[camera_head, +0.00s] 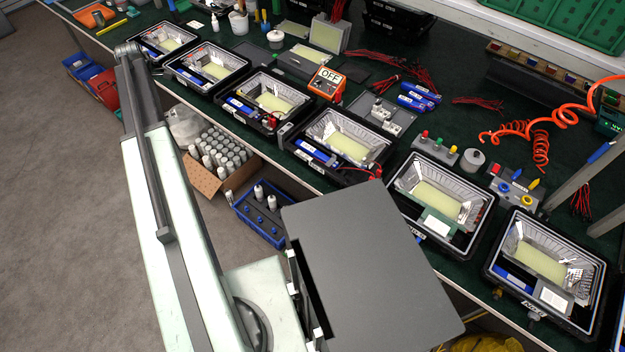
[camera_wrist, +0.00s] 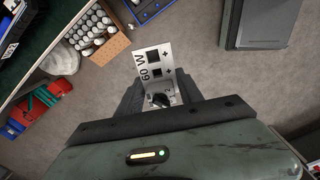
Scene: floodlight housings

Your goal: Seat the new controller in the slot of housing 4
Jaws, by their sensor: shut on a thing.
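My gripper (camera_wrist: 160,88) is shut on the new controller (camera_wrist: 152,58), a pale flat plate marked "60 W" with dark squares and plus signs, in the wrist view. The controller is held above the grey floor, clear of the bench; its lower end is partly hidden between the fingers. My gripper cannot be made out in the head view. Several open black floodlight housings stand in a row on the bench, among them one in the middle (camera_head: 385,150) with a blue part at its front edge. I cannot read which is housing 4.
A cardboard box of white bottles (camera_head: 216,185) and a blue crate (camera_head: 245,226) are on the floor by the bench. A red bin (camera_wrist: 40,119) shows in the wrist view. Open floor (camera_head: 55,200) lies at left.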

